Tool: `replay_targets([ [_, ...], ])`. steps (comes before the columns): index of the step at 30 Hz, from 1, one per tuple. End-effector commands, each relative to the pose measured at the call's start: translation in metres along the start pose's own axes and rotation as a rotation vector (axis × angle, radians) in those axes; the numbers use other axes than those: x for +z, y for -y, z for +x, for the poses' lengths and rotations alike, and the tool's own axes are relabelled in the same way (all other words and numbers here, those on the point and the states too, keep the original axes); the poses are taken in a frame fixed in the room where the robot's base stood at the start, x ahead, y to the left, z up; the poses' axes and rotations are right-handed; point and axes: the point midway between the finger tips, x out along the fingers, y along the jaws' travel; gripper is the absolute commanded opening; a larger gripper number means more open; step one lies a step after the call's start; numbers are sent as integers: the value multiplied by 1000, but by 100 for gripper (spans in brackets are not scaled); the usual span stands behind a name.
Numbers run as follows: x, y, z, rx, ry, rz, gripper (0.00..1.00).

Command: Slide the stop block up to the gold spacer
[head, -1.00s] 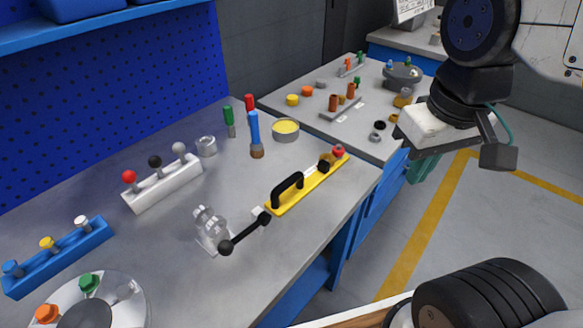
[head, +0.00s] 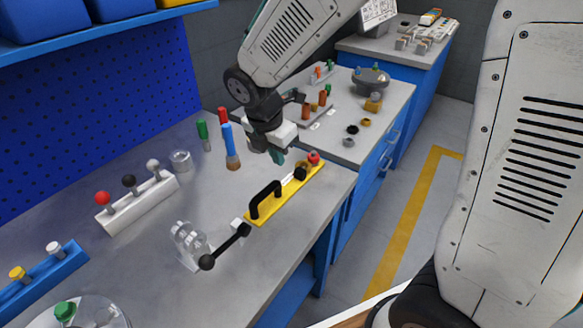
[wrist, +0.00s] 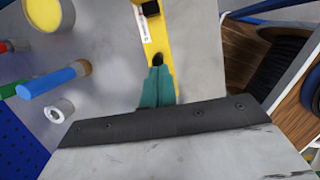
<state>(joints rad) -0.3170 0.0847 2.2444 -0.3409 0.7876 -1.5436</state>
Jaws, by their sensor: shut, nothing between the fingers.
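A yellow bar (head: 262,215) lies on the grey bench with a black arched handle (head: 264,198) at its near end. A small black block (head: 300,174), which looks like the stop block, sits towards the far end, near a red knob (head: 314,157). A small gold-coloured part, likely the gold spacer (head: 302,164), shows just behind the block and is hard to tell from the yellow. In the wrist view the black block (wrist: 150,8) is at the top edge. My gripper (head: 278,156) is shut and empty above the bar; its teal fingertips (wrist: 160,74) overlap the bar.
Upright blue, red and green tools and a yellow tin (wrist: 45,12) stand left of the bar. A white rack with knobs (head: 138,203) is further left. Open bench lies between.

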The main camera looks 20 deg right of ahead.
Motion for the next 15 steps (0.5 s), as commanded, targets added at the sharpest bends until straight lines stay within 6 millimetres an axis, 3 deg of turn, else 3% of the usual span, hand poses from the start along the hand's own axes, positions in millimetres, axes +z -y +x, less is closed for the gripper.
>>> replay_targets([
  [5,-1,0,21,-4,-1,-10,0],
  [15,-1,1,93,-6,-1,-8,0],
])
